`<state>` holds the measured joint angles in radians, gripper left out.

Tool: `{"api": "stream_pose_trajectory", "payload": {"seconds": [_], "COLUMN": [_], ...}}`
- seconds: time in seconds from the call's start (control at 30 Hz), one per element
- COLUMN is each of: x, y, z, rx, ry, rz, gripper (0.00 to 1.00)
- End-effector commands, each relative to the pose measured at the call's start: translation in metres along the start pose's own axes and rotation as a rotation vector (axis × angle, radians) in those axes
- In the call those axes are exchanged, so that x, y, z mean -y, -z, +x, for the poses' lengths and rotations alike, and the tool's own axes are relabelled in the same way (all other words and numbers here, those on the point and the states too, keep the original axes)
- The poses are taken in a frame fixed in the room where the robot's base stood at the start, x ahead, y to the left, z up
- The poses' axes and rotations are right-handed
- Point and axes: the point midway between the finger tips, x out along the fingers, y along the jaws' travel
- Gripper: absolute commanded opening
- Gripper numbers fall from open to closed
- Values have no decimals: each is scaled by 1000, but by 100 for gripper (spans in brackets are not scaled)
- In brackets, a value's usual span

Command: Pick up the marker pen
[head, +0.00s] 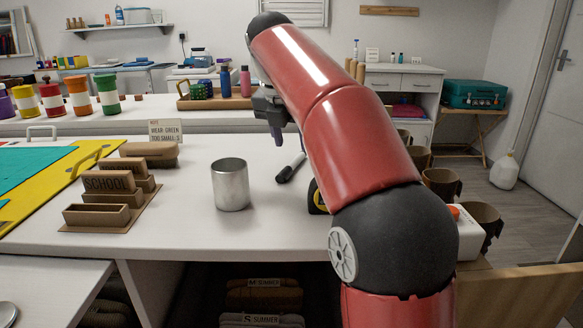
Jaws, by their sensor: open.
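A marker pen (291,167) with a dark end and a pale barrel lies on the white table, right of the metal cup. Its right end is close to my red arm. My gripper (277,135) is above and behind the pen, pointing down, apart from it. Its fingers look dark and are partly hidden by my arm; nothing shows between them.
A metal cup (230,184) stands just left of the pen. A yellow and black tape measure (317,198) sits in front of it, partly behind my arm. Wooden holders (97,212) stand at left. Brown mugs (442,182) are at right.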

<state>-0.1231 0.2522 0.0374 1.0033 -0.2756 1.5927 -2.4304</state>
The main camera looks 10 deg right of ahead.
Motion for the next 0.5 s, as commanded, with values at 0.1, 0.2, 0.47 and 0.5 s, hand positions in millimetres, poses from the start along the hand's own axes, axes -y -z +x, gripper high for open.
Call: {"api": "stream_pose_trajectory", "payload": {"seconds": [0.1, 0.2, 0.47, 0.5], "x": [0, 0, 0, 0], "y": [1, 1, 0, 0], "z": [13, 29, 50, 50], "rx": [-2, -2, 0, 0], "ry": [1, 2, 0, -1], "rz": [0, 0, 1, 1], "gripper": [42, 42, 42, 42]}}
